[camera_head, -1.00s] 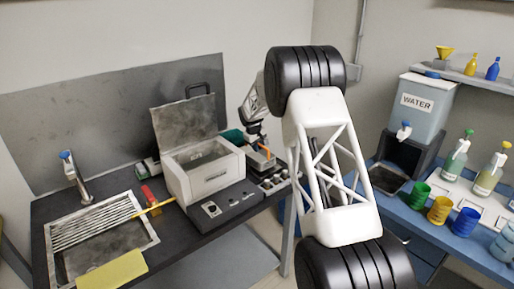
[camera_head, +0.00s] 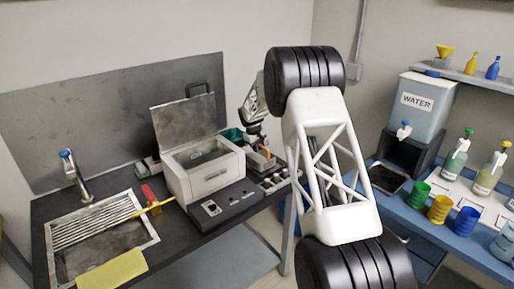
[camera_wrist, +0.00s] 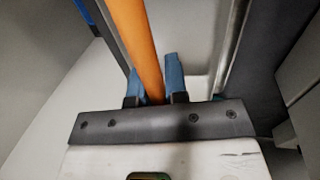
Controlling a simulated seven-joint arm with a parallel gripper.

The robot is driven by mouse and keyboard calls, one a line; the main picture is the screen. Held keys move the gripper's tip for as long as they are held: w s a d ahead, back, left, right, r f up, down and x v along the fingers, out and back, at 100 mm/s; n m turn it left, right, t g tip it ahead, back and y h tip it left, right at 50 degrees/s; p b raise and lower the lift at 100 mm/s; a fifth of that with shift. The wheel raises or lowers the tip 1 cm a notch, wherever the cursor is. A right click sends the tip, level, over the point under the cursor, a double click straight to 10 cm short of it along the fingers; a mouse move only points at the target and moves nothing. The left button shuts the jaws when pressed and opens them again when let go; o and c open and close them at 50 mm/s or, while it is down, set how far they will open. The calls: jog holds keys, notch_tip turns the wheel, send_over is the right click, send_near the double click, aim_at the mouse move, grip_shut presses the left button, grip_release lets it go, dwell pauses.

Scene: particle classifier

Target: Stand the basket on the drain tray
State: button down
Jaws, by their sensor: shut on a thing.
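My gripper (camera_wrist: 154,76) has its two blue fingers shut on an orange bar (camera_wrist: 133,35), which looks like the basket's handle. The bar runs up and left out of the wrist view. In the head view a small orange part (camera_head: 265,152) shows by my gripper, to the right of the open-lidded machine. I cannot make out the basket's body in either view. A ribbed metal rack (camera_head: 90,222) lies over the back of the sink at the left and looks like the drain tray.
The grey machine (camera_head: 208,172) has its lid raised. A tap (camera_head: 75,178) stands behind the sink. A yellow cloth (camera_head: 112,269) hangs at the sink's front edge, and a red-and-yellow tool (camera_head: 150,197) lies beside it. A teal item (camera_head: 233,134) sits behind the machine.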

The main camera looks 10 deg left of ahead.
jog(key=shift+f, duration=0.2)
dwell(0.3)
jog(key=c, duration=1.1)
grip_release()
jog(key=shift+o, duration=0.2)
notch_tip(320, 180, up, 8)
jog(key=s+a, duration=0.1)
jog(key=shift+f, duration=0.2)
